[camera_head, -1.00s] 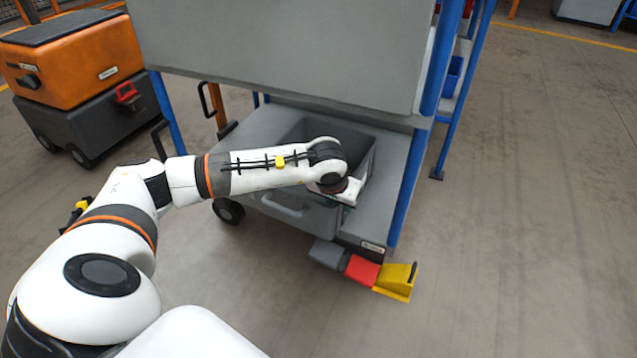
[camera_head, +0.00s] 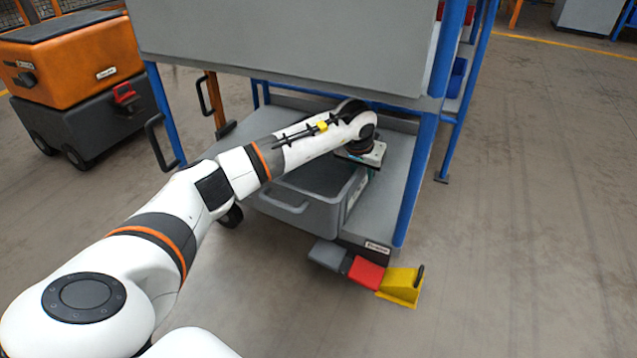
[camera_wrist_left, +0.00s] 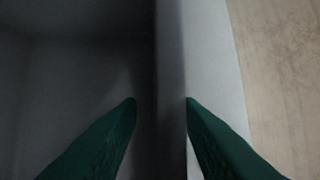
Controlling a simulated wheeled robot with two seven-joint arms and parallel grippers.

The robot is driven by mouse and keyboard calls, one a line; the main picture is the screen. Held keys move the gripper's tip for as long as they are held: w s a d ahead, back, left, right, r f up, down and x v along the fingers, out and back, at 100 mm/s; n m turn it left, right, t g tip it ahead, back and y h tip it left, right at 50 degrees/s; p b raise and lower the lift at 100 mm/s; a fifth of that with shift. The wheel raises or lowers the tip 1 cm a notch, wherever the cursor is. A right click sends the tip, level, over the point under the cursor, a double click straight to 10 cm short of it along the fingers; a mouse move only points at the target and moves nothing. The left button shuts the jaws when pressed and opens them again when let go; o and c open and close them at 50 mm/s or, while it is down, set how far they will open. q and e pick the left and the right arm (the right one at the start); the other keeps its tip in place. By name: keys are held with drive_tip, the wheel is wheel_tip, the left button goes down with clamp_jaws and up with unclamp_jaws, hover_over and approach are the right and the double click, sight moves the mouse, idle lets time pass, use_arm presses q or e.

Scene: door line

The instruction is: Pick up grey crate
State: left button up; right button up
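The grey crate (camera_head: 314,214) sits on the lower shelf of a cart, with its handle side toward me. It is open at the top and its inside looks empty where I can see it; my arm covers part of it. My left gripper (camera_head: 370,171) is at the crate's right side, pointing down. In the left wrist view the two green fingers (camera_wrist_left: 160,104) stand apart, with the crate's wall (camera_wrist_left: 170,60) running between them. The left finger is over the dark inside, and the right finger is close to the wall. My right gripper is out of view.
The cart's grey upper panel (camera_head: 290,45) hangs above the crate, and a blue post (camera_head: 418,185) stands right of it. An orange machine (camera_head: 70,65) stands at left. The floor at right is clear.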

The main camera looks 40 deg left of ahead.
use_arm(q)
drive_tip(key=shift+f, duration=0.1)
clamp_jaws()
idle(1.3)
drive_tip(key=shift+w, duration=0.1)
